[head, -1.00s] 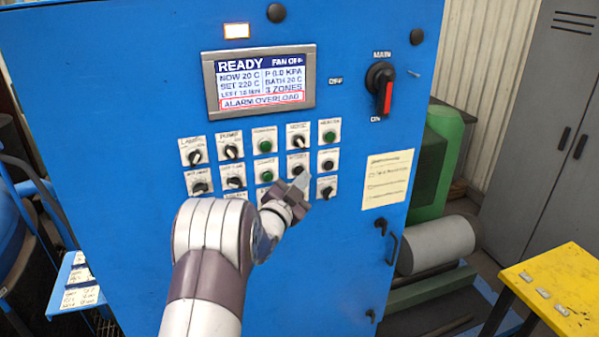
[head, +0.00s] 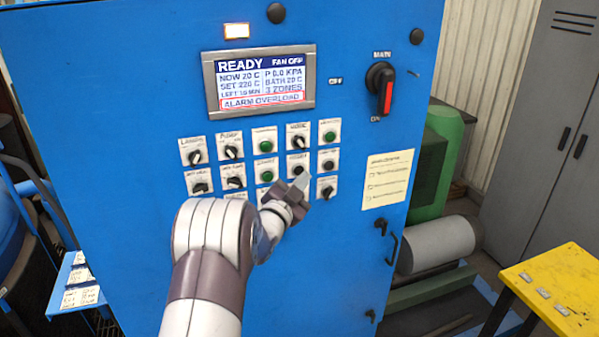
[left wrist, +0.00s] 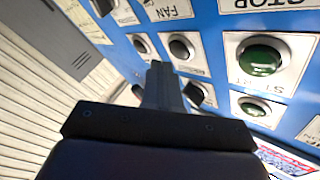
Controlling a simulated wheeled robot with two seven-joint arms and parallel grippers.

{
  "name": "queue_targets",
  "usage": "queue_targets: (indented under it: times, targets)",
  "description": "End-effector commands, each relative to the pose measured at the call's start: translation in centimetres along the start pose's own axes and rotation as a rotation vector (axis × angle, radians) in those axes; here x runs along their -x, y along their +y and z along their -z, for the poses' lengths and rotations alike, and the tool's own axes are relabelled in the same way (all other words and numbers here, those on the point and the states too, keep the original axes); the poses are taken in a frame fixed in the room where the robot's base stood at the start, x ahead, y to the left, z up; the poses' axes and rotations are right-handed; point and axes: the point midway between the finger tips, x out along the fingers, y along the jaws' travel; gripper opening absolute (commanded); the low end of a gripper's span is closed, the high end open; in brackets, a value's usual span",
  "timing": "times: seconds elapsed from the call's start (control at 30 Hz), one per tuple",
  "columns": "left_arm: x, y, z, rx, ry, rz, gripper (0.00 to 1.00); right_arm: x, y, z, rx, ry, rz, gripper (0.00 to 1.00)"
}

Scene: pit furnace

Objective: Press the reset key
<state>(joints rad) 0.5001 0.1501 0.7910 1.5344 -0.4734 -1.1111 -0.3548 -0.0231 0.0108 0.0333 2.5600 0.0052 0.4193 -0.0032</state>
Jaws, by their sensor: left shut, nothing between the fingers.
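My left gripper (head: 301,182) is shut and empty, in front of the control panel of the blue cabinet (head: 130,110). It covers part of the lower keys. Just above its fingertips is a black round key (head: 298,170) whose small label I cannot read for certain, so I cannot tell which key is reset. In the left wrist view the shut fingers (left wrist: 160,85) point at the panel beside a black round key (left wrist: 181,47). Whether they touch any key cannot be told. My right gripper is not in view.
The screen (head: 259,80) reads READY and ALARM OVERLOAD. Green keys (head: 265,146) and black selector knobs (head: 231,151) surround the gripper. The red-handled main switch (head: 381,90) is up right. A yellow table (head: 560,275) stands at the right.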

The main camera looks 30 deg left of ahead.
Motion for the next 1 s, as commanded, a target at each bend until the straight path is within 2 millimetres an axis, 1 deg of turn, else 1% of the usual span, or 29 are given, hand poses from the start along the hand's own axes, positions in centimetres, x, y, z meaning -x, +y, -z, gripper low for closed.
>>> queue_targets:
  times: [0.33, 0.6, 1.0]
  targets:
    - [-0.01, 0.0, -0.03, 0.0, 0.0, 0.0, 0.0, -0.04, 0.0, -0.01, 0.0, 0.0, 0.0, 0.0]
    - [-0.54, -0.37, -0.53, 0.0, 0.0, 0.001, 0.0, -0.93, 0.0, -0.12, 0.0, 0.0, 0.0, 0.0]
    - [-0.63, -0.47, -0.46, 0.0, 0.0, 0.0, 0.0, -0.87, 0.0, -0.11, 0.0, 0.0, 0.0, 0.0]
